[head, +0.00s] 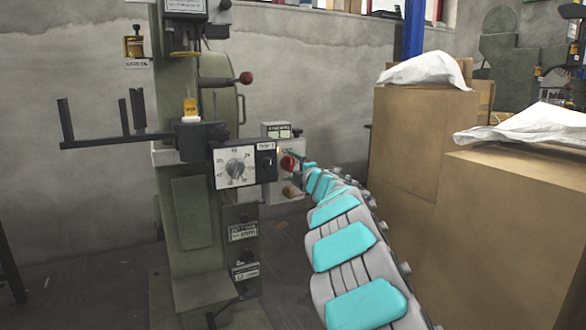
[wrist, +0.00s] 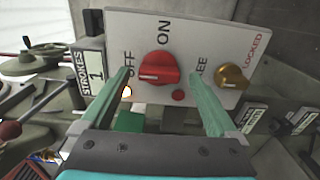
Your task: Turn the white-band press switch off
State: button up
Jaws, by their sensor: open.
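The switch is a red rotary knob (wrist: 158,67) on a pale panel (wrist: 190,30), with ON printed above it and OFF to its left in the wrist view. A pale mark shows on the knob's lower face; I cannot tell which label it points to. In the head view the red knob (head: 288,163) sits on the side panel of the green press (head: 190,215).
A brass knob (wrist: 232,77) marked LOCKED and partly hidden FREE sits right of the red one. A small lamp (wrist: 126,92) glows by the left finger; a red button (wrist: 178,95) is below. Cardboard boxes (head: 415,140) stand right of my arm.

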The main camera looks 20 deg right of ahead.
jog(key=s, duration=0.8)
jog(key=shift+d, duration=0.15)
jog(key=shift+w, duration=0.1)
dwell(0.4)
